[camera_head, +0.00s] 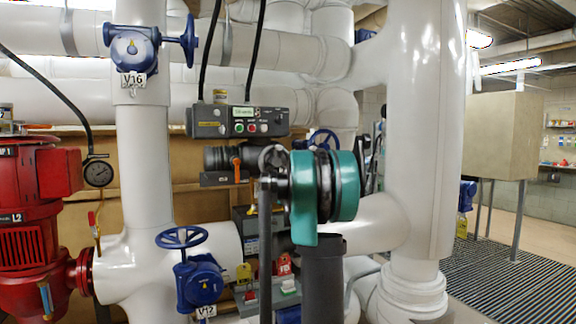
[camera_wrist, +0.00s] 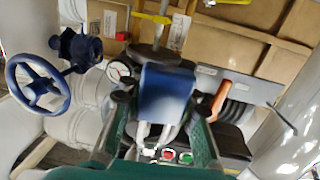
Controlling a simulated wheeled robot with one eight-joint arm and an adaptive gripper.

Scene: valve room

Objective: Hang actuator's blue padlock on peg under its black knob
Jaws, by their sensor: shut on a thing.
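A blue padlock (camera_wrist: 167,92) sits between the two fingers of my gripper (camera_wrist: 163,108) in the wrist view, its pale shackle (camera_wrist: 143,134) towards the bottom of the picture. In the head view my gripper (camera_head: 271,160) is partly hidden by my teal wrist, and I cannot make out the padlock there. The grey actuator box (camera_head: 212,122) is just above and behind my gripper in the picture, with a lit display, a green button and a red button. These buttons also show below the shackle in the wrist view. I cannot clearly pick out the black knob or peg.
An orange lever (camera_head: 235,165) is below the box, close to my gripper. Black cables (camera_head: 256,55) rise from the box. Blue handwheel valves (camera_head: 188,40) and (camera_head: 198,280) stand at left.

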